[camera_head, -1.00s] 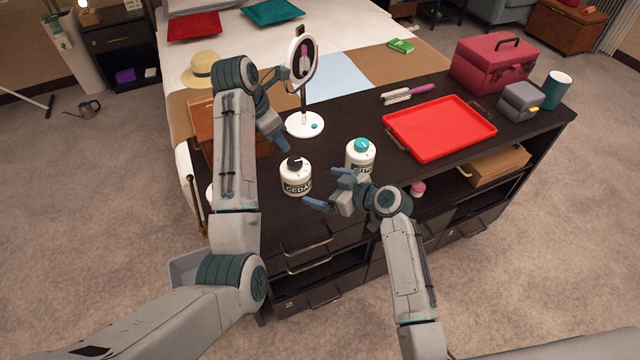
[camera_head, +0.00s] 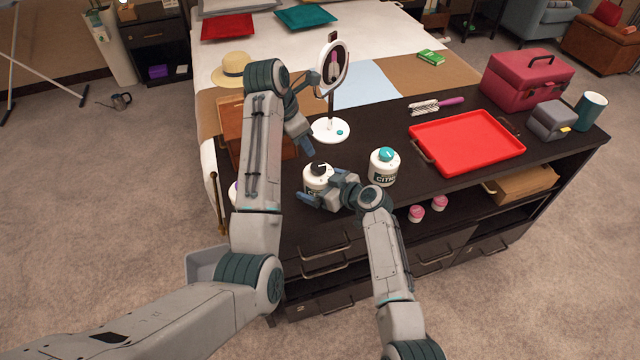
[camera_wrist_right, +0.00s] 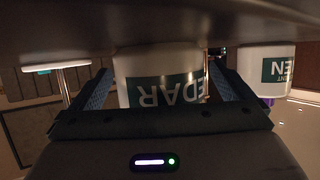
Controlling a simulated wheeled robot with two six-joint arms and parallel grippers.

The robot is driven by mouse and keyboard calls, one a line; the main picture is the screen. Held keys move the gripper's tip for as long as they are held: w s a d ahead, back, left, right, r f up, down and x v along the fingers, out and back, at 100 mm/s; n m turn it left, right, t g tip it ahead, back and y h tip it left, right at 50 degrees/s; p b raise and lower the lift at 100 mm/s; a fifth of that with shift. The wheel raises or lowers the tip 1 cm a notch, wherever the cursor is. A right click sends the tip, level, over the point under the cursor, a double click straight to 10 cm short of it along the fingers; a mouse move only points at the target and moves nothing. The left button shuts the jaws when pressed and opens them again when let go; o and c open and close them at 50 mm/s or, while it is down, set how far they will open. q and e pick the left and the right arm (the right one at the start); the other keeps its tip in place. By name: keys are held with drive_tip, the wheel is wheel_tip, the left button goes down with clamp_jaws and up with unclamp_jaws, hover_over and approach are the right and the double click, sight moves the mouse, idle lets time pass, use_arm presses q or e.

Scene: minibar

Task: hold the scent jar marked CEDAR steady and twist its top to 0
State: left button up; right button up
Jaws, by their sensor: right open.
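The CEDAR scent jar (camera_head: 314,181) is a white jar with a black top, upright on the dark cabinet. My right gripper (camera_head: 318,197) is open at the jar's front, low on its body. In the right wrist view, which is upside down, the jar (camera_wrist_right: 160,88) stands between the two open fingers (camera_wrist_right: 165,92), with a gap visible on the left; contact on the right is unclear. My left gripper (camera_head: 306,144) hangs above and left of the jar's top, apart from it. Its finger gap is not clear. The top's marks are too small to read.
A teal-topped jar marked CITR… (camera_head: 384,168) stands just right. Another jar (camera_wrist_right: 265,70), its label ending in EN, shows in the wrist view. A round mirror (camera_head: 330,130) stands behind. A red tray (camera_head: 466,143) lies right. Two pink-topped jars (camera_head: 428,208) sit below.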

drive_tip(key=c, duration=1.1)
use_arm(q)
drive_tip(key=o, duration=0.5)
drive_tip(key=shift+f, duration=0.1)
use_arm(e)
drive_tip(key=shift+c, duration=0.3)
use_arm(q)
drive_tip(key=m+g+h, duration=0.2)
drive_tip(key=m+h, duration=0.4)
drive_tip(key=h, duration=0.4)
approach(314, 166)
drive_tip(key=x, duration=0.9)
drive_tip(key=shift+d+f, duration=0.15)
drive_tip(key=shift+d, duration=0.05)
drive_tip(key=shift+w, duration=0.1)
drive_tip(key=c, duration=1)
